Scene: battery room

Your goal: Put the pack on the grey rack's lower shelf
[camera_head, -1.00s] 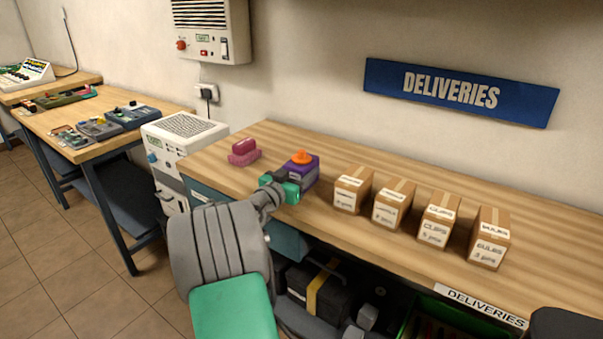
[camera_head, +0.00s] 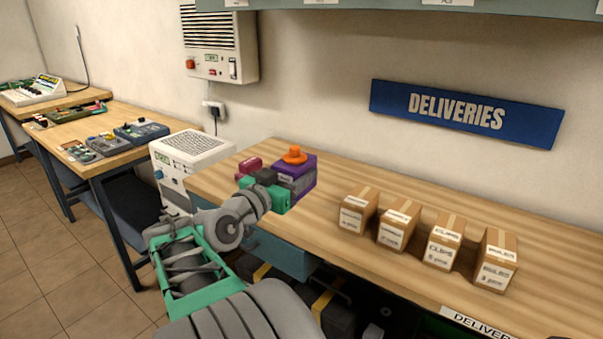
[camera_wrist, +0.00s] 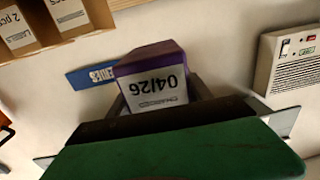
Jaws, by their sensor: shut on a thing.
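Several cardboard boxes (camera_head: 448,237) stand in a row on the bench (camera_head: 335,185). A pink object (camera_head: 249,165) is partly hidden behind my gripper. A white machine (camera_head: 190,150) stands left of the bench. A shelf edge (camera_head: 400,27) runs overhead.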

